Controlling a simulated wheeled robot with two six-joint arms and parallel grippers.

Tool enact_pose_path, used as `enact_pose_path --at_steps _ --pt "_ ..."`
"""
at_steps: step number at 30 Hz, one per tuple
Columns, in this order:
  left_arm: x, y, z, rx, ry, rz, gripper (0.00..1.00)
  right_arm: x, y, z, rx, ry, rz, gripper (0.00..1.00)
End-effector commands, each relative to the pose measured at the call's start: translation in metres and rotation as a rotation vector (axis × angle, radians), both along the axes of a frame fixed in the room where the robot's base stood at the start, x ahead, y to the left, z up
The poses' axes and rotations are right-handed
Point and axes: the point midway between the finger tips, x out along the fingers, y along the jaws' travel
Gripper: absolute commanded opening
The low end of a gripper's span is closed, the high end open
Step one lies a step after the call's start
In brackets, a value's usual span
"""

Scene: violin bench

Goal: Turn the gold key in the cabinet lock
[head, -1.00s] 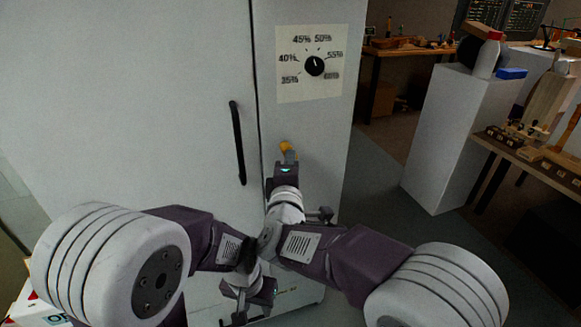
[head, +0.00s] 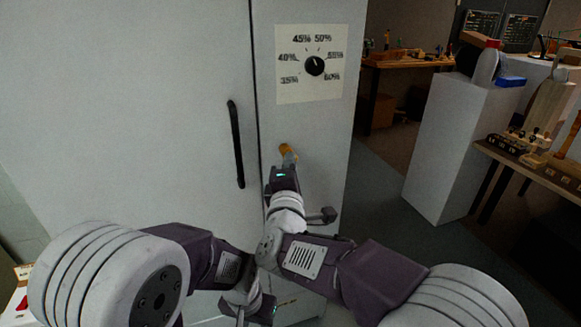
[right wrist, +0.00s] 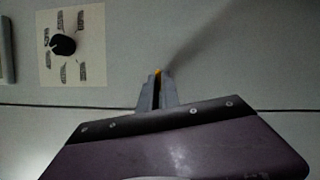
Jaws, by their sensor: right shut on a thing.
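The gold key (head: 286,149) sits at the front of the white cabinet (head: 318,130), right of the door seam. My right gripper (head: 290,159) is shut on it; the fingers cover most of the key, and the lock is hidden. In the right wrist view the fingertips (right wrist: 157,88) close together with a sliver of the gold key (right wrist: 158,71) showing between them. My left gripper (head: 250,308) hangs low near the bottom of the head view, away from the key; its fingers are too unclear to read.
A black door handle (head: 236,145) is left of the seam. A dial (head: 314,66) with percentage marks is above the key. A white pedestal (head: 455,140) and workbenches stand to the right, with open floor (head: 380,200) between them and the cabinet.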

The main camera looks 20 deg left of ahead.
Motion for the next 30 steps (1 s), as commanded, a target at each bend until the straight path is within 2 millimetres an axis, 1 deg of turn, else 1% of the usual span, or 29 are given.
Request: enact_pose_path --at_steps 1,14,24,30 --pt "0.000 0.000 -0.007 0.000 0.000 0.000 0.39 0.000 -0.001 0.002 -0.006 -0.019 -0.001 0.00" --pt "0.000 0.000 -0.033 0.000 0.000 0.000 0.39 0.000 -0.001 0.001 -0.130 -0.104 -0.003 0.00" --pt "0.000 0.000 -0.054 0.000 0.000 0.000 0.39 0.001 -0.002 0.000 -0.258 -0.190 -0.004 0.00" --pt "0.000 0.000 -0.059 0.000 0.000 0.000 0.39 0.000 -0.002 0.002 -0.312 -0.226 -0.004 0.00"
